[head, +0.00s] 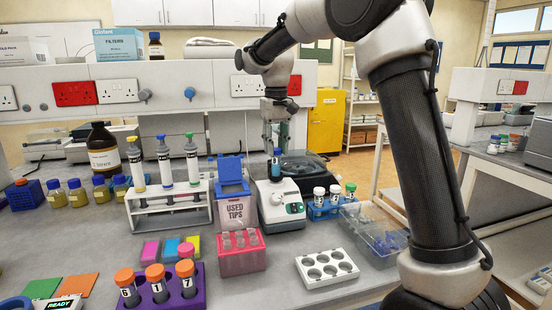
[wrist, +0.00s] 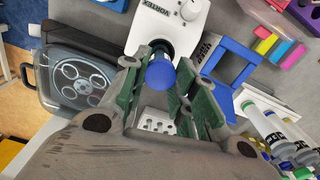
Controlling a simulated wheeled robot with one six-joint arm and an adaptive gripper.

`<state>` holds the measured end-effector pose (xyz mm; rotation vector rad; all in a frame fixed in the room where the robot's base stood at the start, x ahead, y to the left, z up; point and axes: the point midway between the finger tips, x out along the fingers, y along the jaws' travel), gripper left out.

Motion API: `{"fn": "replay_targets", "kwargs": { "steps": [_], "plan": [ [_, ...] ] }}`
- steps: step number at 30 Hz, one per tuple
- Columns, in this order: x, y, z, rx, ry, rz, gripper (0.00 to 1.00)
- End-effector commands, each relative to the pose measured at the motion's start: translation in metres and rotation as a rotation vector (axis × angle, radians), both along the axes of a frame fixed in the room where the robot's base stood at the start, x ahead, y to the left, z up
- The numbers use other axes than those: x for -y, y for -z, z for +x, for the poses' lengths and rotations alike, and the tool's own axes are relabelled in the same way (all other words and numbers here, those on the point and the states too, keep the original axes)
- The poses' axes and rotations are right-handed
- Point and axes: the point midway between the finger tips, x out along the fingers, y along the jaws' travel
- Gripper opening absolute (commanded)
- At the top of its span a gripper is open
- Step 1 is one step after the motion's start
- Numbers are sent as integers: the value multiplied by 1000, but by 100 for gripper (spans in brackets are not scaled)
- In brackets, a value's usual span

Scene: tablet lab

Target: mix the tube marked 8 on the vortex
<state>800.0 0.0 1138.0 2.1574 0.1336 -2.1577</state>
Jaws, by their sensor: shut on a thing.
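My gripper (head: 277,142) is shut on a blue-capped tube (head: 276,168), held upright over the vortex (head: 283,208). No number on the held tube is readable.
A purple rack (head: 160,298) holds orange-capped tubes marked 6, 1 and 7. The used tips bin (head: 234,200) stands left of the vortex; a blue rack (head: 318,212) with capped vials stands right. An empty white rack (head: 327,270) lies in front. A dark-lidded machine (head: 305,167) is behind.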

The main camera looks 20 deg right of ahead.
Motion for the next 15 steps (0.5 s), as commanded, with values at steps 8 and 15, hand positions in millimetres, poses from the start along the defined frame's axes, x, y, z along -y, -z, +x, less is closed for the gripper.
{"fn": "replay_targets", "kwargs": {
  "steps": [8,15],
  "plan": [
    [0,0,0,-1,0,0,13],
    [0,-4,0,-1,0,0,13]
  ]
}}
